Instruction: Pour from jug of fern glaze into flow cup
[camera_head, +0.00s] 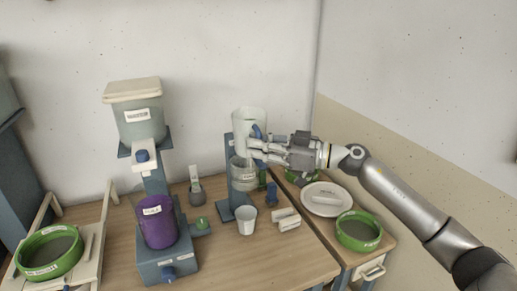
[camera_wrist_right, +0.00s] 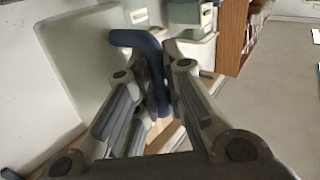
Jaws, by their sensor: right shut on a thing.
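A pale translucent jug (camera_head: 244,118) with a blue handle is up at the blue stand (camera_head: 227,178), looking roughly upright. My right gripper (camera_head: 256,146) reaches in from the right and is shut on the jug's handle. In the right wrist view the blue handle (camera_wrist_right: 134,38) lies between the fingers (camera_wrist_right: 152,88), with the jug's pale wall (camera_wrist_right: 85,70) to the left. Below the jug, a pale labelled vessel (camera_head: 243,181), perhaps the flow cup, is held on the stand. A white cup (camera_head: 246,221) stands on the table under it. The jug's contents are hidden. My left gripper is out of view.
A purple bucket (camera_head: 156,226) and a lidded container (camera_head: 138,122) are on blue stands at the left. Green-rimmed bowls stand at far left (camera_head: 40,262) and right (camera_head: 358,241). A white plate (camera_head: 313,210) and white blocks (camera_head: 287,222) lie nearby.

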